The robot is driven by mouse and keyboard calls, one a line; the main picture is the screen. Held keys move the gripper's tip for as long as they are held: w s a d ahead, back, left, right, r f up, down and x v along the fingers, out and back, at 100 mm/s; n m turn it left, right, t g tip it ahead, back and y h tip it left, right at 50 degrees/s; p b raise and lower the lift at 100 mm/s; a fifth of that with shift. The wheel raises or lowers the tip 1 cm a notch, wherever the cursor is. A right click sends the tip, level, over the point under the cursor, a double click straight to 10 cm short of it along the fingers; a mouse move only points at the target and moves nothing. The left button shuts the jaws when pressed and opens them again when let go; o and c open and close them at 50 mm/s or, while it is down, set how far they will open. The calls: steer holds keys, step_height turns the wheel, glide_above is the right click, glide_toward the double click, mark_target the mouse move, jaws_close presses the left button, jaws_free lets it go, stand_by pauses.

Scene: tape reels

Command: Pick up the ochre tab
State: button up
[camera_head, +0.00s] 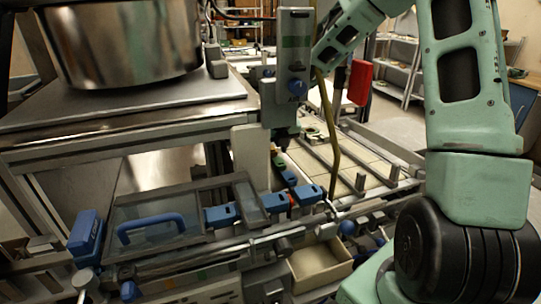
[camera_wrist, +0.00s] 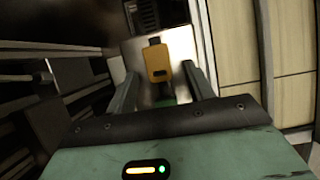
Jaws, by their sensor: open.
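The ochre tab (camera_wrist: 157,62) shows in the wrist view, a small yellow-orange piece with a dark slot, upright in front of a pale metal plate. My gripper (camera_wrist: 160,78) is open, with one finger on each side of the tab's place in the picture. Nothing is visibly held. I cannot tell from this view how deep the tab lies between the fingers, and no contact shows. In the head view I cannot make out the tab; my green arm runs behind the grey upright column (camera_head: 293,70), and the gripper is not clearly visible there.
In the head view, a large metal drum (camera_head: 120,45) stands on a bench at left. Blue clamps (camera_head: 221,215), a clear-lidded box (camera_head: 155,225) and an open tray (camera_head: 320,262) crowd the front. A red block (camera_head: 360,82) hangs near the column. Pale panels (camera_wrist: 290,60) flank the gripper at right.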

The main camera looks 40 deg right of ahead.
steer(key=c, duration=1)
steer(key=shift+c, duration=0.2)
